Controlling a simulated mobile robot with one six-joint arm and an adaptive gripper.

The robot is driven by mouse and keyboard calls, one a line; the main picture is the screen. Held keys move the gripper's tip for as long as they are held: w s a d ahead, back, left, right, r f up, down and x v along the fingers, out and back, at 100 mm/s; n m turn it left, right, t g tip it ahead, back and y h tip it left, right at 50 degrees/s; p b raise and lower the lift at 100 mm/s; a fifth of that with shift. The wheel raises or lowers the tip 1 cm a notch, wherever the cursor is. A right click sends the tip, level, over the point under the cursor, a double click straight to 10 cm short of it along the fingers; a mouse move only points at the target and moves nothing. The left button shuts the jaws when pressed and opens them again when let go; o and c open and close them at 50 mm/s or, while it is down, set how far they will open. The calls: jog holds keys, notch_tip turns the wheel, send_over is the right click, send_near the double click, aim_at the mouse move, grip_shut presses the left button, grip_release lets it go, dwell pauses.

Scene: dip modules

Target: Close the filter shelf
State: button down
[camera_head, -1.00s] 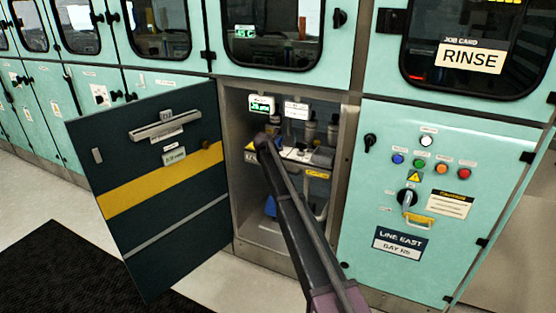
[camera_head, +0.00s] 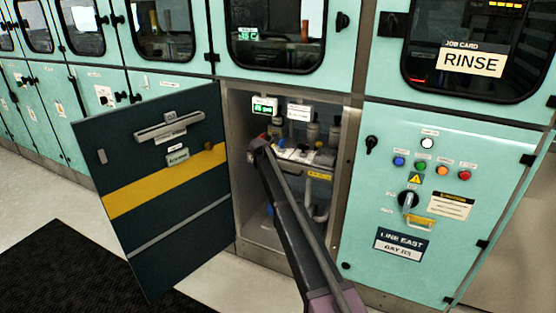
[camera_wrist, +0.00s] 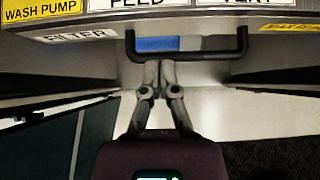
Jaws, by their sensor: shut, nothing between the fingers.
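The filter shelf (camera_wrist: 180,17) is inside the open cabinet. In the wrist view its front edge carries a "FILTER" label and a black bar handle (camera_wrist: 188,57). My gripper (camera_wrist: 158,66) is shut and empty, with its fingertips at the handle's left part; whether they touch it I cannot tell. In the head view the shelf (camera_head: 318,176) shows with a yellow label on its front, and my arm hides part of it. My gripper's tip is hidden behind my arm there.
The dark cabinet door (camera_head: 165,240) with a yellow stripe stands open to the left. Bottles and pipes (camera_head: 312,131) stand above the shelf. A teal control panel (camera_head: 430,200) with coloured buttons is to the right. A black mat (camera_head: 60,270) lies on the floor at lower left.

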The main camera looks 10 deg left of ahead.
jog(key=p+v, duration=0.5)
jog(key=v, duration=0.3)
jog(key=shift+s+r, duration=0.25)
jog(key=s+d+f+m+g, duration=0.2)
jog(key=s+d+m, duration=0.7)
jog(key=d, duration=0.4)
jog(key=s+d+f+m+g, duration=0.2)
jog(key=s+d+m, duration=0.5)
jog(key=s+d, duration=0.45)
jog(key=s+d+m+g+y, duration=0.1)
jog(key=s+d+m, duration=0.4)
jog(key=s, duration=0.3)
jog(key=s+d+f+m+g, duration=0.1)
jog(key=s+d+m+g, duration=0.1)
jog(key=s+d+m, duration=0.55)
jog(key=s+d+m+g+y, duration=0.1)
jog(key=s+d+m, duration=0.25)
jog(key=s, duration=0.65)
notch_tip(320, 180, up, 18)
jog(key=m+p, duration=0.1)
jog(key=p, duration=1.8)
jog(key=shift+s+a+g, duration=0.2)
jog(key=shift+a+g, duration=0.1)
jog(key=shift+a, duration=0.1)
